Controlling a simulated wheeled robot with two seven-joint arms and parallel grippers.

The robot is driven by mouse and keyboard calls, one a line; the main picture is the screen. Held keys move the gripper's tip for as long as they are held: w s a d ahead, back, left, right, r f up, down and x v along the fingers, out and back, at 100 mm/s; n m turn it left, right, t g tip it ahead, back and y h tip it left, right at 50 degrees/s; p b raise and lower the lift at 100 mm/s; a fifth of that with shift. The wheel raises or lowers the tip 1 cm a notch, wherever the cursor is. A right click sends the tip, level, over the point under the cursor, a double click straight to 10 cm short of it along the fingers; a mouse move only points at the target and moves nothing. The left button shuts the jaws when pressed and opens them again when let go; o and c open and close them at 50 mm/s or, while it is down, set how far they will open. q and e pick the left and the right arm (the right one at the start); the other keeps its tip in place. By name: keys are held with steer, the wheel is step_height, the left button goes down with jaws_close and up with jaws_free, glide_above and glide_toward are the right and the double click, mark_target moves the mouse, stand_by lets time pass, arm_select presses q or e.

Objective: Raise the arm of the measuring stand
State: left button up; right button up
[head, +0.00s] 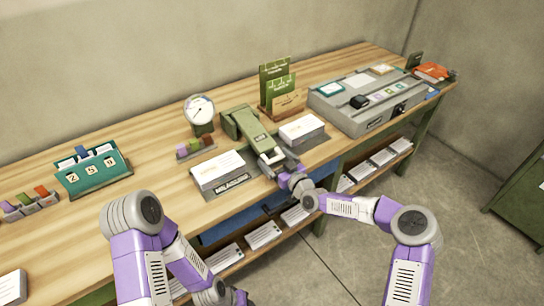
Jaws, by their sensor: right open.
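The measuring stand (240,124) is a green unit near the middle of the table. Its green arm slopes down toward the front edge, and its front end is partly hidden by my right gripper. My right gripper (272,158) is open at the front end of that arm; I cannot tell whether it touches it. A white paper stack (218,170) on a dark labelled base is just left of the arm, and another white stack (301,127) is to its right. My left gripper (238,297) is low at the bottom edge, below the table front, and its jaws are unclear.
A round dial gauge (200,108) stands behind the left stack, near small coloured blocks (195,147). A green card holder (277,85) and a grey console (366,98) are at the back right. A green number holder (93,172) is at left. Bare table lies between.

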steer(key=shift+x, duration=1.25)
steer(key=shift+c, duration=0.2)
steer(key=c, duration=1.3)
